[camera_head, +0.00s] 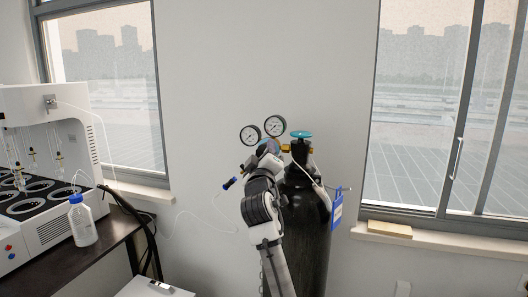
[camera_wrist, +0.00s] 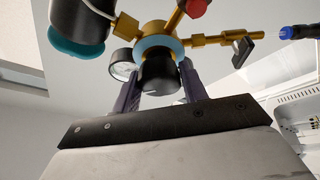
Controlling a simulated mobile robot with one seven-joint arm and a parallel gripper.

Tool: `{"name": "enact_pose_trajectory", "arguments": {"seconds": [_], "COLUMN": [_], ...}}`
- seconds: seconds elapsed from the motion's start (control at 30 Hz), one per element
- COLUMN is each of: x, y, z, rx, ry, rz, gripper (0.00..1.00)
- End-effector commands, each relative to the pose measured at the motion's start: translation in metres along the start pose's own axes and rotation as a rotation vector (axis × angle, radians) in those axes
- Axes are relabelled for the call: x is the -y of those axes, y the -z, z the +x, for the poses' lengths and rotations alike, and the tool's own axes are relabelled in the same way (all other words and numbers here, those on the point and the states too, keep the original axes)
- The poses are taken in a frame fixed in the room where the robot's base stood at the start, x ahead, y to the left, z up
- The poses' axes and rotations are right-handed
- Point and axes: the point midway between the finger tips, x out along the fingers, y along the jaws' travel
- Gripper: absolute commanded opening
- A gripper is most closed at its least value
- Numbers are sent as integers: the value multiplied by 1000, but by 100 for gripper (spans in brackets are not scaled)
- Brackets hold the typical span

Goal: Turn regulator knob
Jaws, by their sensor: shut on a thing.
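The black regulator knob (camera_wrist: 160,77) points toward the wrist camera, below a blue ring (camera_wrist: 158,49) on the brass regulator (camera_wrist: 213,40). My gripper (camera_wrist: 159,88) is shut on the knob, with one dark finger on each side of it. In the head view my gripper (camera_head: 265,160) is at the regulator, in front of the tall black gas cylinder (camera_head: 308,230), and my arm hides the knob. Two round gauges (camera_head: 274,126) stand above the gripper. One gauge (camera_wrist: 122,63) also shows beside the left finger in the wrist view.
A distiller (camera_head: 45,150) and a plastic bottle (camera_head: 82,222) stand on the left bench.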

Motion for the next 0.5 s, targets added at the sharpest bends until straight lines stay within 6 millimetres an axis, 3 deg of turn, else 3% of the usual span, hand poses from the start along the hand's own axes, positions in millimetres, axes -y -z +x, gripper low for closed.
{"name": "enact_pose_trajectory", "arguments": {"seconds": [0.5], "x": [-3], "y": [1], "z": [0], "rx": [-27], "ry": [142], "rz": [-360], "gripper": [20]}}
